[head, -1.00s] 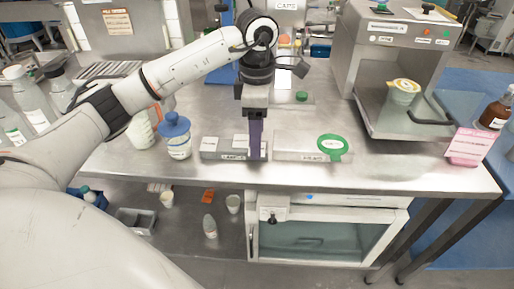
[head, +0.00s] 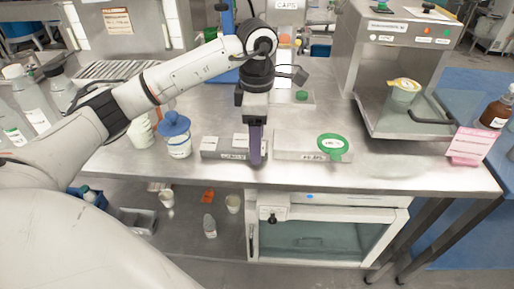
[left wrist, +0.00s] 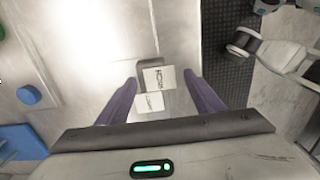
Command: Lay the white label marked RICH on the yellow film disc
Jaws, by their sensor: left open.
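My left gripper (head: 255,162) points down at the front edge of the grey label holder (head: 209,154), with its purple fingers in front of the holder's right end. In the left wrist view the fingers (left wrist: 165,82) are apart, and a white label that appears to read RICH, upside down (left wrist: 159,78), shows between them. A second small white marked piece (left wrist: 150,102) lies beside it. I see no contact with the fingers. The yellow film disc (head: 405,84) appears to lie on top of a cup (head: 402,99) in the steel machine at the right. My right gripper is not in view.
A flat pale block (head: 290,150) carries a green ring (head: 332,145) right of my gripper. A blue-lidded jar (head: 177,140) stands to the left. The steel machine (head: 350,50) and a pink card (head: 468,146) are at right.

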